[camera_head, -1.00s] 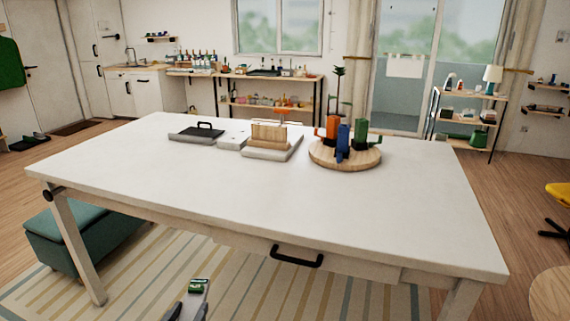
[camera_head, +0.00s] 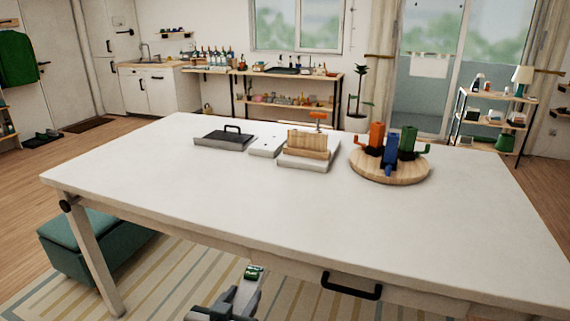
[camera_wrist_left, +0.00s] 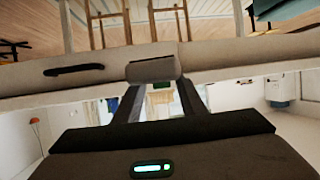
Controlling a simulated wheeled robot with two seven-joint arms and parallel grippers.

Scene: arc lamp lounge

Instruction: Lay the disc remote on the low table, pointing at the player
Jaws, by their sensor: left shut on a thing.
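My left gripper (camera_wrist_left: 155,92) is shut on a small grey block-like thing, which I take as the disc remote (camera_wrist_left: 153,69); its face and pointing end are not clear. In the head view the left gripper (camera_head: 226,303) is low at the bottom edge, in front of the white table's front side, and the remote cannot be made out there. The white table (camera_head: 240,205) fills the middle. On its far part are a grey slab with a black handle (camera_head: 225,139) and a flat white box (camera_head: 265,146); I cannot tell which is the player. My right gripper is not in view.
A wooden stand on a pale base (camera_head: 309,157) and a round wooden board (camera_head: 390,172) with cactus-like coloured figures stand at the back. The near and middle tabletop is bare. A black drawer handle (camera_head: 351,287) sticks out in front. A green bench (camera_head: 95,246) stands at left.

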